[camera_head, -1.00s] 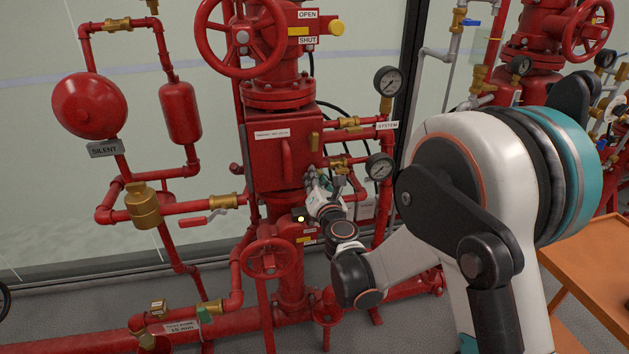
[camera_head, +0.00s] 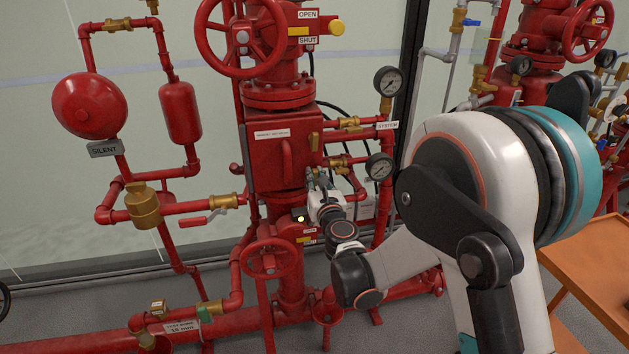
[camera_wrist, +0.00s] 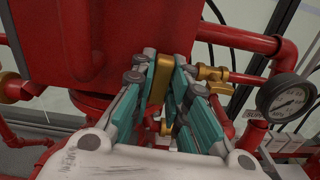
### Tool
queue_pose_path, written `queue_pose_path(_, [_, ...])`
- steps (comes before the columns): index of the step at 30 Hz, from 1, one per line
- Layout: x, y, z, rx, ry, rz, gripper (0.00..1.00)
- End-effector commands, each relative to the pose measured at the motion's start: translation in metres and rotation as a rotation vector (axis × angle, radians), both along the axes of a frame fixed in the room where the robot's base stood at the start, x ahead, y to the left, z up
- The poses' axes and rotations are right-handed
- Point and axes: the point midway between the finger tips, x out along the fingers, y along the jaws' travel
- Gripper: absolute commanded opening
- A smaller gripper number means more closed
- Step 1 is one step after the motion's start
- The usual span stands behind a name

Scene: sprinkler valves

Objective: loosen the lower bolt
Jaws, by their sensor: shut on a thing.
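The lower bolt (camera_wrist: 160,80) is a brass-coloured piece at the lower right edge of the red valve box (camera_head: 270,165). In the wrist view it stands between the teal finger pads of my gripper (camera_wrist: 165,60). My gripper is shut on it. In the head view my gripper (camera_head: 316,178) reaches the box's lower right edge and hides the lower bolt. The upper brass bolt (camera_head: 315,142) shows higher on the same edge, clear of my gripper.
Brass fittings and red pipes (camera_wrist: 250,78) run close to the right of my gripper. A pressure gauge (camera_head: 379,167) stands further right. A red handwheel (camera_head: 269,258) is below left. An orange table (camera_head: 590,270) stands at the right.

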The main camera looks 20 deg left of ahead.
Motion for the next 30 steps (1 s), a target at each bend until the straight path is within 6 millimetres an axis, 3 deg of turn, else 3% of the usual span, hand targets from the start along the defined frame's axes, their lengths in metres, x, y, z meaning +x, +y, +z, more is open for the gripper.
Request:
queue_pose_path(2, [0.0, 0.0, 0.0, 0.001, 0.001, 0.0, 0.0])
queue_pose_path(3, [0.0, 0.0, 0.0, 0.001, 0.001, 0.0, 0.2])
queue_pose_path(6, [0.0, 0.0, 0.0, 0.002, 0.001, 0.0, 0.38])
queue_pose_path(17, [-0.002, -0.001, 0.0, 0.003, 0.002, 0.0, 0.38])
queue_pose_path(30, [-0.035, -0.021, 0.0, 0.003, 0.002, 0.0, 0.38])
